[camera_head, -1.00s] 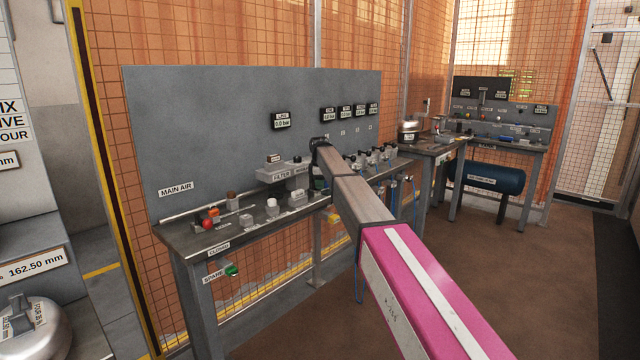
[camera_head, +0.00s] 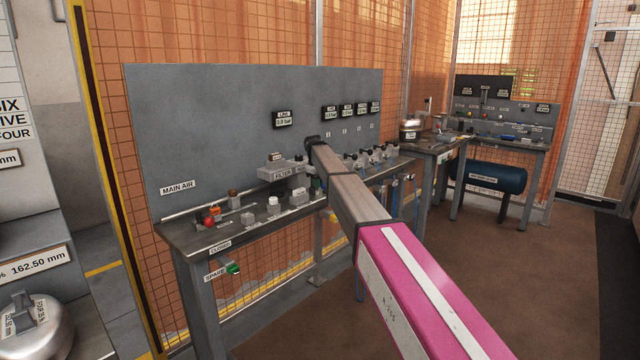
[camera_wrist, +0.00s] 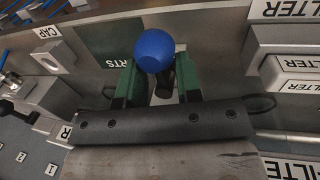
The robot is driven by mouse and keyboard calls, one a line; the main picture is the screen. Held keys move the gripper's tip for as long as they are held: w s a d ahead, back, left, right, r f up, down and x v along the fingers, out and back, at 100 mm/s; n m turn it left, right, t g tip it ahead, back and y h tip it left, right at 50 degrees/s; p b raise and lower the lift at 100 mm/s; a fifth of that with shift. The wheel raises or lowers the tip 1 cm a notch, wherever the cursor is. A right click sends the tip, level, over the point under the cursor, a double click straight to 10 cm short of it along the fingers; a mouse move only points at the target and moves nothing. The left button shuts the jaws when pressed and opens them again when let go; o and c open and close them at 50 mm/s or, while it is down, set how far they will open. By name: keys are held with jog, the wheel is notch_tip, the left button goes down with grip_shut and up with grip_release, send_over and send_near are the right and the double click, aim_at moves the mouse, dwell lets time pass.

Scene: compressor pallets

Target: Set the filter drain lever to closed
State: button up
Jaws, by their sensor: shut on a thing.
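In the wrist view a lever with a round blue knob (camera_wrist: 153,50) and a dark stem stands between the two green fingers of my gripper (camera_wrist: 158,80). The fingers are shut on this lever, one on each side below the knob. It is beside blocks labelled FILTER; I take it as the filter drain lever, though its own label is not readable. In the head view the filter block (camera_head: 283,174) shows on the bench, left of my arm's end. My arm hides the lever and my gripper there.
The grey bench (camera_head: 190,238) carries several small parts, a red knob (camera_head: 209,222) and a MAIN AIR panel (camera_head: 230,130) behind. A cap block (camera_wrist: 55,55) is left of my gripper in the wrist view. More valves line the bench to the right. The brown floor is clear.

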jog(key=shift+s, duration=0.1)
dwell(0.3)
jog(key=o, duration=0.9)
notch_tip(320, 180, up, 11)
jog(key=s+a, duration=0.1)
jog(key=shift+s+a+f, duration=0.15)
jog(key=shift+s+f, duration=0.05)
jog(key=shift+s, duration=0.1)
